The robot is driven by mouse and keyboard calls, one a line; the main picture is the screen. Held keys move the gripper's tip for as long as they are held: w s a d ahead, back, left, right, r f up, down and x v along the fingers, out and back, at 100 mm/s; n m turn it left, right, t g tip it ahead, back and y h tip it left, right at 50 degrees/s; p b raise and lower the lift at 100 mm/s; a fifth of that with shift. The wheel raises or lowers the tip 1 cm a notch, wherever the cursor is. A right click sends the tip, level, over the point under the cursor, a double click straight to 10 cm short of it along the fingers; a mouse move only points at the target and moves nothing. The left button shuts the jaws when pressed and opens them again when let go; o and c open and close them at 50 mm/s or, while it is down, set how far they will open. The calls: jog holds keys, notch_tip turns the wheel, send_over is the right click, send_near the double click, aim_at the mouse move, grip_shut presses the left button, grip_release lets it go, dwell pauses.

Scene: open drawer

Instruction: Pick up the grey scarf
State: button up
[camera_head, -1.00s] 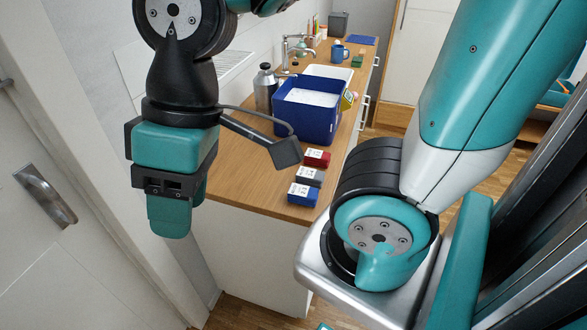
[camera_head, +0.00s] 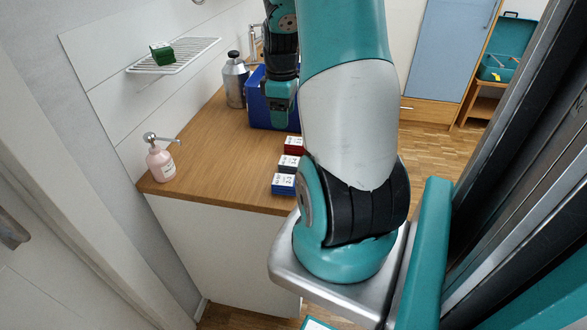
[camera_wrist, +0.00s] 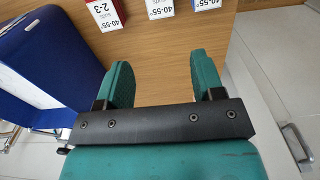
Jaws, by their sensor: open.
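I cannot make out a grey scarf in either current view. My gripper (camera_head: 279,110) hangs in front of the blue bin (camera_head: 257,108) above the wooden counter in the head view. In the wrist view my gripper (camera_wrist: 161,66) shows two teal fingers spread apart with nothing between them. The blue bin's wall (camera_wrist: 45,65) is close on the left there. My own arm hides part of the counter and bin in the head view.
A red box (camera_head: 293,145), a dark box (camera_head: 289,164) and a blue box (camera_head: 283,184) stand along the counter edge.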

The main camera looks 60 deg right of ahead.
aim_at(287, 160)
notch_tip(287, 160, down, 11)
jog(key=shift+r+p, duration=0.2)
jog(key=shift+p, duration=0.3)
jog(key=shift+s+f+p, duration=0.15)
jog(key=shift+f+p, duration=0.2)
jog(key=shift+f, duration=1)
jog(key=shift+s+f+p, duration=0.15)
jog(key=shift+f+p, duration=0.2)
jog(key=shift+f, duration=0.95)
jog(key=shift+c, duration=0.4)
jog(key=c, duration=0.6)
